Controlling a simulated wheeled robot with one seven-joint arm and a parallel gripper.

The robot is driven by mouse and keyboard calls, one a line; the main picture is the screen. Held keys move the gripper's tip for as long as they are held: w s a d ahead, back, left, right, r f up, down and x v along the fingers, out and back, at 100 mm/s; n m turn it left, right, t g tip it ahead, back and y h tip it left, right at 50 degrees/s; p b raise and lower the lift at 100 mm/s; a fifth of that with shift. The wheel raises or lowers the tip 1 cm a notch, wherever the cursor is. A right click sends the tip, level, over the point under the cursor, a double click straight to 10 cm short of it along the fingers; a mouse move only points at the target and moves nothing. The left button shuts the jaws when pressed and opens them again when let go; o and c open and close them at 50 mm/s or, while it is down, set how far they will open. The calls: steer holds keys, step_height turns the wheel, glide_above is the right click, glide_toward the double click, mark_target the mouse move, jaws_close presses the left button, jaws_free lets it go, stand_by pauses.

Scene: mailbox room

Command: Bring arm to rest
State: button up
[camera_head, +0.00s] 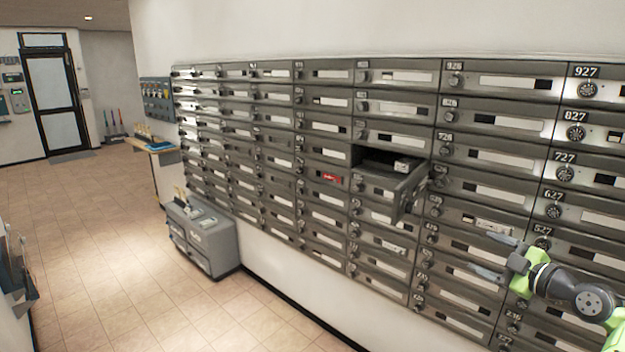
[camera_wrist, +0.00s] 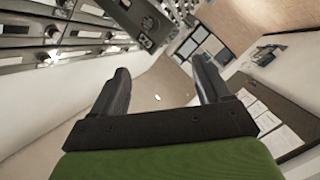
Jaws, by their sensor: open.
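My gripper (camera_head: 497,256) is at the lower right of the head view, in front of the mailbox wall. Its two grey fingers stand apart, with nothing between them. In the wrist view my gripper (camera_wrist: 160,92) shows both dark fingers spread, with empty space and floor beyond. My green and grey arm comes in from the right edge of the head view. It is to the right of and below an open mailbox drawer (camera_head: 385,188), apart from it as far as I can see.
The grey mailbox wall (camera_head: 505,131) fills the right side. The drawer juts out from it. A grey cabinet (camera_head: 213,246) stands on the floor at its left, near a small shelf (camera_head: 166,152). The tiled floor (camera_head: 105,240) is open towards the dark door (camera_head: 58,105).

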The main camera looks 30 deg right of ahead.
steer(key=w+a+r+m+g+y, duration=0.1)
steer(key=w+a+g, duration=0.1)
steer(key=w+a, duration=0.55)
steer(key=w+a+r+g+y, duration=0.2)
steer(key=w+a, duration=0.5)
steer(key=a, duration=0.1)
steer(key=w+a+m+g, duration=0.1)
steer(key=w+a+g, duration=0.15)
steer(key=a, duration=1.25)
steer(key=s+a+f+m+g, duration=0.2)
steer(key=s+a+m+g, duration=0.15)
steer(key=s+a, duration=1.15)
steer(key=s+a+f+m, duration=0.1)
steer(key=s+a+f, duration=0.1)
steer(key=s, duration=0.4)
steer(key=s+a+f+m+g+h, duration=0.1)
steer(key=s+a+f+m, duration=0.1)
steer(key=s+f, duration=0.2)
steer(key=shift+s+a, duration=0.15)
steer(key=shift+s, duration=0.7)
